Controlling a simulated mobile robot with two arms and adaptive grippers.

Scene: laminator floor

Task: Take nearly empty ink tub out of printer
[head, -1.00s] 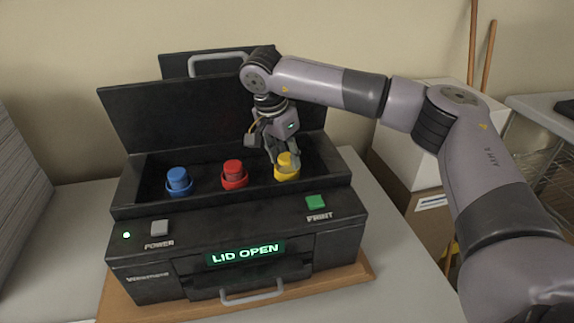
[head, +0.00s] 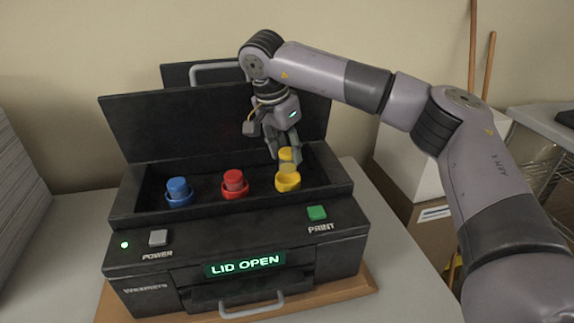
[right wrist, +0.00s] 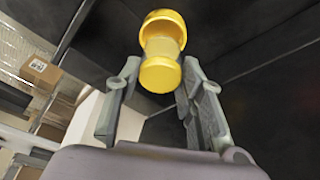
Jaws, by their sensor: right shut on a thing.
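The printer (head: 235,245) stands with its lid up, and its display reads "LID OPEN". In its ink bay are a blue tub (head: 178,187), a red tub (head: 234,180) and a yellow tub (head: 286,155), each with a collar of its own colour. My right gripper (head: 283,158) is shut on the yellow tub, with fingers on both sides. The tub's paler body shows above its yellow collar (head: 288,183); I cannot tell if its bottom is clear. The right wrist view shows the yellow cap (right wrist: 160,75) between the fingers and the collar (right wrist: 162,20) beyond. My left gripper is out of view.
The raised lid (head: 205,125) stands behind the bay, close to my right gripper. A green PRINT button (head: 317,213) and grey POWER button (head: 158,237) sit on the front. Boxes (head: 408,160) stand right of the table; a panelled stack (head: 20,180) is at left.

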